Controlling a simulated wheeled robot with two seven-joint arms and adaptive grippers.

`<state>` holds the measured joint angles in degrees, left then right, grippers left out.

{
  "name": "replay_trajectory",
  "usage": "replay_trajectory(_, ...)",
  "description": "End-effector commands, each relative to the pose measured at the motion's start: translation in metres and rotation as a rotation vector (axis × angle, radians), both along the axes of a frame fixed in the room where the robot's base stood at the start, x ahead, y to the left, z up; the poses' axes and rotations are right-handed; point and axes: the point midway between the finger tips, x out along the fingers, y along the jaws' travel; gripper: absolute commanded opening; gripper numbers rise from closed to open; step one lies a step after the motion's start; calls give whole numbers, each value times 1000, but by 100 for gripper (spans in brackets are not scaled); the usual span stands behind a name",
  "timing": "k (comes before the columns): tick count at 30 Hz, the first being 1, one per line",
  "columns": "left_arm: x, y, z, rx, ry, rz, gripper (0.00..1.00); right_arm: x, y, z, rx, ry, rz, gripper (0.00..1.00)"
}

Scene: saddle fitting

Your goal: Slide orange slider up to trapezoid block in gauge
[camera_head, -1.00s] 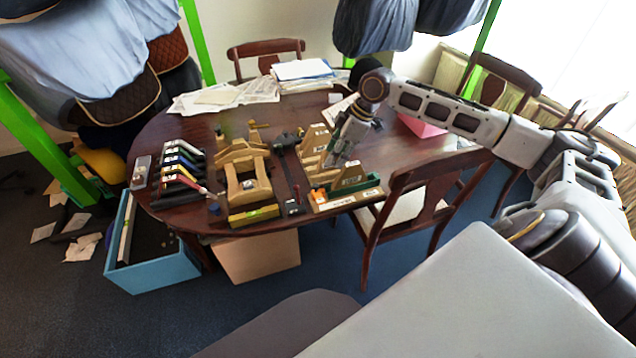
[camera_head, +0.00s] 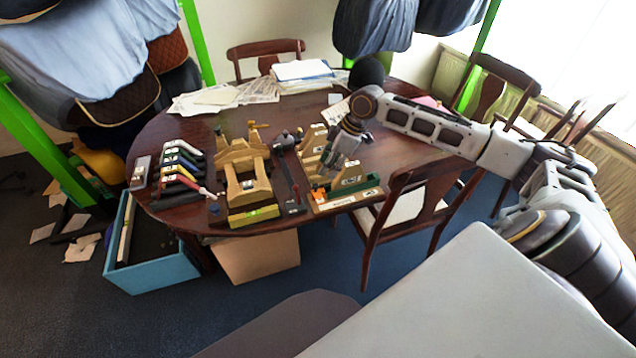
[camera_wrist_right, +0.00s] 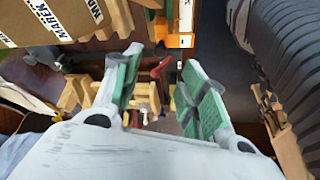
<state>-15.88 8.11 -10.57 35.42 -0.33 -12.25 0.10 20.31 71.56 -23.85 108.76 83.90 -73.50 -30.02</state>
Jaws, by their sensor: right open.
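The gauge is a wooden base (camera_head: 335,206) with a green wall (camera_head: 372,184), at the near right edge of the table. The trapezoid block (camera_head: 351,179), wooden with a label, stands in it against the green part. The orange slider (camera_head: 318,195) is at the gauge's left end; an orange patch also shows beyond the fingertips in the wrist view (camera_wrist_right: 180,41). My right gripper (camera_head: 329,170) points down just above the slider and block. Its green-padded fingers (camera_wrist_right: 162,60) are apart with nothing held between them. My left gripper is out of view.
Wooden saddle-like frames (camera_head: 247,187) stand left of the gauge, with a dark bar tool (camera_head: 288,180) between. Several coloured clamps (camera_head: 178,172) lie at the left. Papers (camera_head: 225,97) cover the back. A chair (camera_head: 410,205) stands close at the right. A labelled wooden piece (camera_wrist_right: 50,22) is near the gripper.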

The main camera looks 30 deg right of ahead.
Motion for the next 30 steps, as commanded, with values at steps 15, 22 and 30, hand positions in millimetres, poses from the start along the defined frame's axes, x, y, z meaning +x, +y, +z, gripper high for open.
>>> replay_trajectory(15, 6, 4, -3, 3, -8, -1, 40, 15, 21, -62, 1, 0, -1, 42)
replay_trajectory(22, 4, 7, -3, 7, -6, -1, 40, 19, 26, -79, -1, -1, 0, 42)
replay_trajectory(30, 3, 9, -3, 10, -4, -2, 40, 20, 28, -82, -1, -1, 0, 42)
